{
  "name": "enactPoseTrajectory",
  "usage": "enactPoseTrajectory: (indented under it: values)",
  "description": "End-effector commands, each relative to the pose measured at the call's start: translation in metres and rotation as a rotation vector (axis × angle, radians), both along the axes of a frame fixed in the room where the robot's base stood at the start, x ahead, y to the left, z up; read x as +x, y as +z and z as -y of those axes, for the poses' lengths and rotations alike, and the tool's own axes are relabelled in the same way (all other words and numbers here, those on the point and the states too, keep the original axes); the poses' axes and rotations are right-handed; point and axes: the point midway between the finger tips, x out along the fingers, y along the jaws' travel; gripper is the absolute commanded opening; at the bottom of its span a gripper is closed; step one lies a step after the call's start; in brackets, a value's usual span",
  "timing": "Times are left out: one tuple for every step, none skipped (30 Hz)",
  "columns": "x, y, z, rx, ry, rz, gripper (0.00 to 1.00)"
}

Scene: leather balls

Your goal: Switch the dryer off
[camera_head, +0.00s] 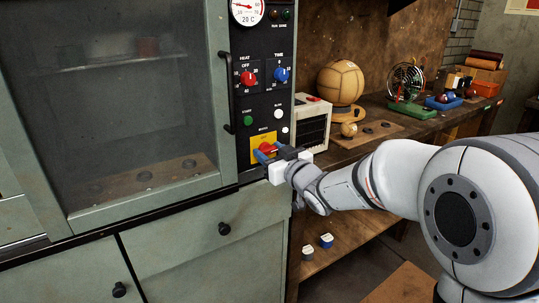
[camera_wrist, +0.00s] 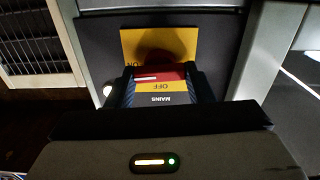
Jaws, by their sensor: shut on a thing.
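The dryer (camera_head: 130,95) is a grey-green cabinet with a glass door and a black control panel (camera_head: 270,70) on its right side. Low on the panel is a yellow mains plate (camera_head: 262,138) with a red switch knob (camera_head: 268,148). In the wrist view the red knob (camera_wrist: 165,71) has a white line lying sideways on its left part. The words OFF and MAINS read upside down there, with an ON label near the left. My gripper (camera_head: 272,154) is shut on the red knob, its blue fingers on both sides. They partly hide the plate.
Above are a red heat knob (camera_head: 247,77), a blue time knob (camera_head: 281,74), a green start button (camera_head: 248,120) and a temperature gauge (camera_head: 247,10). A black door handle (camera_head: 228,90) stands left of the panel. A white vented box (camera_head: 312,122) and a leather ball (camera_head: 341,82) are at right.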

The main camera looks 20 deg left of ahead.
Motion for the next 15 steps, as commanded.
enactPoseTrajectory:
  values:
    - [-0.0003, -0.0038, 0.0007, -0.016, -0.001, 0.02, 0.25]
    - [-0.0003, -0.0042, 0.0006, -0.027, -0.001, 0.033, 0.25]
    - [-0.0004, -0.005, 0.0008, -0.044, -0.001, 0.053, 0.25]
    - [-0.0003, -0.0056, 0.0008, -0.058, -0.001, 0.069, 0.25]
    - [-0.0003, -0.006, 0.0007, -0.072, -0.002, 0.087, 0.25]
    - [-0.0004, -0.0062, 0.0006, -0.093, -0.001, 0.111, 0.25]
    - [-0.0004, -0.0063, 0.0005, -0.111, -0.001, 0.132, 0.25]
    - [-0.0006, -0.0065, 0.0006, -0.128, -0.002, 0.152, 0.25]
    - [-0.0008, -0.0068, 0.0005, -0.151, -0.002, 0.18, 0.25]
    - [-0.0008, -0.0072, 0.0005, -0.17, -0.002, 0.201, 0.25]
    - [-0.0008, -0.0076, 0.0004, -0.189, -0.002, 0.222, 0.25]
    - [-0.0009, -0.0075, 0.0003, -0.214, -0.002, 0.251, 0.25]
    - [-0.001, -0.0073, 0.0002, -0.232, -0.002, 0.274, 0.25]
    - [-0.0011, -0.0073, 0.0003, -0.251, -0.002, 0.295, 0.25]
    - [-0.0011, -0.0076, 0.0002, -0.277, -0.002, 0.324, 0.25]
